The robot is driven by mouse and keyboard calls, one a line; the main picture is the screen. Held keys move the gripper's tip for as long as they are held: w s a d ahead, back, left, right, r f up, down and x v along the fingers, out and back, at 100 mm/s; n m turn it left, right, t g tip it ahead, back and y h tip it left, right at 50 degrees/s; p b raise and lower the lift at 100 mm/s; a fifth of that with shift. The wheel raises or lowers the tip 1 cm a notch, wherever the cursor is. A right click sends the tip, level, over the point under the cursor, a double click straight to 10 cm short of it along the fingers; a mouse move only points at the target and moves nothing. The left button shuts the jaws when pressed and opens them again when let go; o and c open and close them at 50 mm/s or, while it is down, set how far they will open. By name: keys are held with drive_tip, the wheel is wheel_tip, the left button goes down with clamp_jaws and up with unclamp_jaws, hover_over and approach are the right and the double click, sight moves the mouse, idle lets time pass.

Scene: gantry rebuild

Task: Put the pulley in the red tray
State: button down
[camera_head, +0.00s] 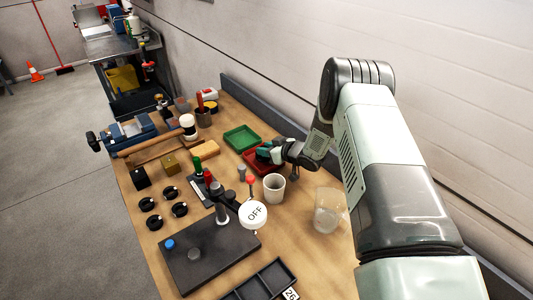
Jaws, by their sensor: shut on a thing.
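The red tray (250,164) lies on the wooden bench just below the green tray, partly covered by my gripper. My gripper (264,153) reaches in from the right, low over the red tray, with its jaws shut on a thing. That thing seems to be the pulley, but the fingers hide it and I cannot make out its shape. I cannot tell whether it touches the tray floor.
A green tray (242,138) is beside the red one. A white cup (274,188) stands close below my gripper, with a clear beaker (327,212) to its right.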

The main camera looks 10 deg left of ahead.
drive_tip(key=shift+f, duration=0.9)
drive_tip(key=c, duration=0.8)
unclamp_jaws()
drive_tip(key=shift+f, duration=0.2)
